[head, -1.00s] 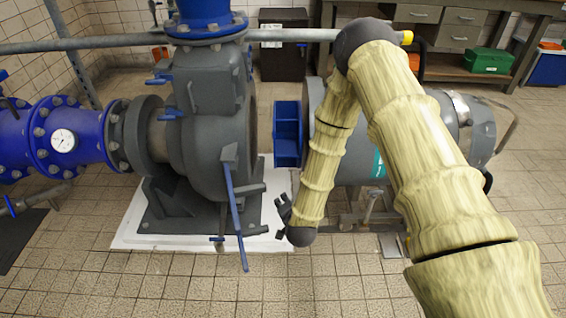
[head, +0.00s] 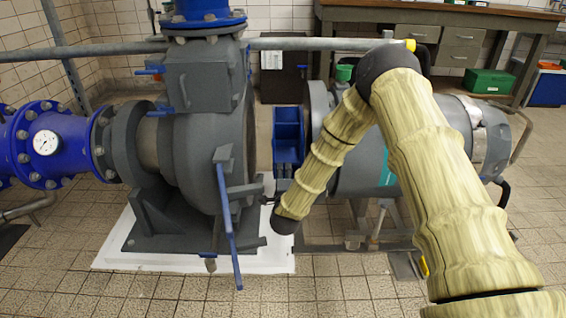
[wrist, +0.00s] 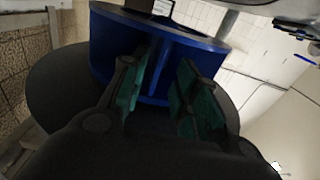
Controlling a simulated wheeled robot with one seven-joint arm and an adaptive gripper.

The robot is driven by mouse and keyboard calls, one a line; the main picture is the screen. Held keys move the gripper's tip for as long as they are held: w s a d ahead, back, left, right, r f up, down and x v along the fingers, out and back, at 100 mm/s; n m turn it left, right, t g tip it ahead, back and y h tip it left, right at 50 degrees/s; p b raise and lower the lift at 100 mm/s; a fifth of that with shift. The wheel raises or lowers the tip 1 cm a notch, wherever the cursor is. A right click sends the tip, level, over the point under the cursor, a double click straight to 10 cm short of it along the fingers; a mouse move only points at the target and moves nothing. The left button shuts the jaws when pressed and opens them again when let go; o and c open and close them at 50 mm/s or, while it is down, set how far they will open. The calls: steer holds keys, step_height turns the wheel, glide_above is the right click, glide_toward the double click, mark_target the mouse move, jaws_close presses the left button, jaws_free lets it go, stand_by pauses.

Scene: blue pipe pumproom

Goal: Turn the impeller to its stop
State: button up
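The blue impeller (head: 288,128) sits between the grey pump casing and the grey motor in the head view. In the wrist view the blue impeller (wrist: 205,56) fills the top middle, with an upright vane facing me. My gripper (wrist: 158,67) is open, its two green-padded fingers apart on either side of that vane's line. Whether the pads touch the vane I cannot tell.
The pump casing (head: 205,150) stands left of the impeller, with a blue lever (head: 228,225) on its front. The motor (head: 365,155) is to the right, partly behind my arm. A pipe (head: 290,43) runs above. The tiled floor in front is clear.

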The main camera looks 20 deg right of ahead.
mark_target(283, 156)
steer(key=b+x, duration=0.3)
steer(key=x, duration=0.5)
steer(key=shift+w+d+f+b, duration=0.1)
steer(key=shift+w+f+b, duration=0.1)
steer(key=shift+w+b, duration=0.15)
steer(key=shift+w+d+r, duration=0.1)
steer(key=shift+w+d, duration=0.05)
steer(key=shift+w, duration=0.45)
jaws_close()
